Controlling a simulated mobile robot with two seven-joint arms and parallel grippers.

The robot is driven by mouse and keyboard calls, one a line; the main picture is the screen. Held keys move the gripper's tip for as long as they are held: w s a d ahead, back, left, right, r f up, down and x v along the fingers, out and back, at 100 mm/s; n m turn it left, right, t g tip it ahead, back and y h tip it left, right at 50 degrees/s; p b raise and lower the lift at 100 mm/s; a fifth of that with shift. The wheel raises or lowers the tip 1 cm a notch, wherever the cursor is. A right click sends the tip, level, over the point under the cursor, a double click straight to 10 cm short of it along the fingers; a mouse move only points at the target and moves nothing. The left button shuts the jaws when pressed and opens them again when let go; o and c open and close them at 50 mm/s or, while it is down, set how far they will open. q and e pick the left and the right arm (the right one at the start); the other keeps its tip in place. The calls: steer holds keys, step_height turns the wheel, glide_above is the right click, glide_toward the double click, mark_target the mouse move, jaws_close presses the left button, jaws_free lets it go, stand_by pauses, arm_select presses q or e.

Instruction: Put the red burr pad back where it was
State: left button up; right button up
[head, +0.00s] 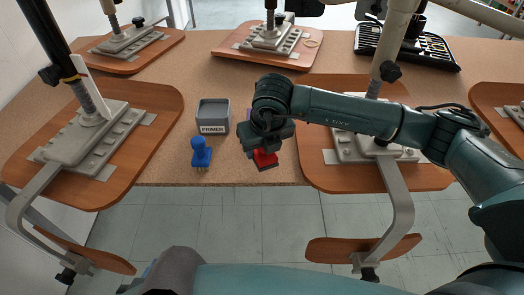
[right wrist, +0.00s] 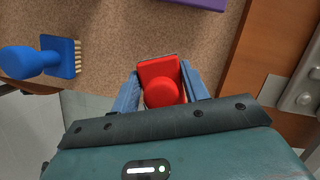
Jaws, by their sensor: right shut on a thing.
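The red burr pad (head: 265,159) is a small red block with a round red knob, near the front edge of the brown table. My right gripper (head: 262,148) is shut on it from above. In the right wrist view the burr pad (right wrist: 160,74) sits between the two blue-grey fingers of the gripper (right wrist: 161,90). I cannot tell whether its underside touches the table. A blue brush (head: 202,153) with pale bristles stands to its left, and this brush (right wrist: 60,57) also shows in the right wrist view. My left gripper is not in view.
A grey tray labelled PRIMER (head: 213,116) stands behind the blue brush. A purple thing (right wrist: 196,3) lies beyond the pad, mostly hidden by my arm in the head view.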

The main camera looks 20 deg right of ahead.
steer(key=shift+f, duration=0.95)
steer(key=shift+f, duration=0.15)
steer(key=o, duration=1)
